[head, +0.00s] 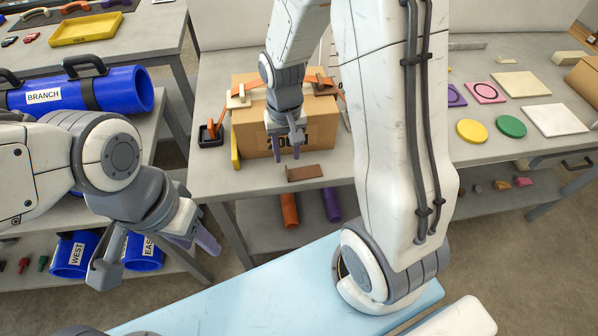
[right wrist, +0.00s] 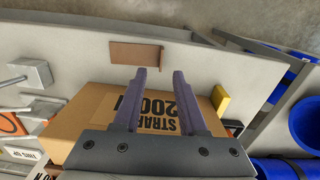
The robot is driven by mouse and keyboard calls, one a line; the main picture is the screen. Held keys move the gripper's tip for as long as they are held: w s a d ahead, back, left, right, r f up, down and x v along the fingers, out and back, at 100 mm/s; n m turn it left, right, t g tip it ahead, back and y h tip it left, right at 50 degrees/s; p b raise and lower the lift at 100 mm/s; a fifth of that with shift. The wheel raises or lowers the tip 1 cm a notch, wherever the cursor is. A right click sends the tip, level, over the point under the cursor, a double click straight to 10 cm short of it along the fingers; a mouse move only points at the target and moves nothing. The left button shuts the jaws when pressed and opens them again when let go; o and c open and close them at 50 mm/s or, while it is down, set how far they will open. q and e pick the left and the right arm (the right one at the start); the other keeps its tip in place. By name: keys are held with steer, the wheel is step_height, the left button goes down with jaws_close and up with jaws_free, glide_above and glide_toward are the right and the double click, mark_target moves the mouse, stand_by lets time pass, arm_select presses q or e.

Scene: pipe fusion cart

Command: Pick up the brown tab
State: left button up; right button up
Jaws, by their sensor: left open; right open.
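The brown tab (head: 304,173) lies at the front edge of the middle table, in front of a cardboard box (head: 318,128). It also shows in the right wrist view (right wrist: 136,54), just beyond my fingertips. My right gripper (head: 287,157) is open and empty. Its fingers point down in front of the box, just behind and left of the tab in the head view. In the right wrist view the open fingers (right wrist: 159,72) overlap the box, and the tab is apart from them. My left gripper (head: 157,264) is open and empty at lower left, away from the tab.
A yellow strip (head: 235,152) and a black tray (head: 211,135) stand left of the box. Blue pipes (head: 125,90) lie on the left bench. Orange and purple tubes (head: 332,204) sit on the shelf below. Bare tabletop lies around the tab.

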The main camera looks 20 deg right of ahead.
mark_target(287, 171)
steer(key=shift+w+a+f+p, duration=0.1)
steer(key=shift+f+p, duration=0.2)
steer(key=shift+f, duration=3.15)
jaws_close()
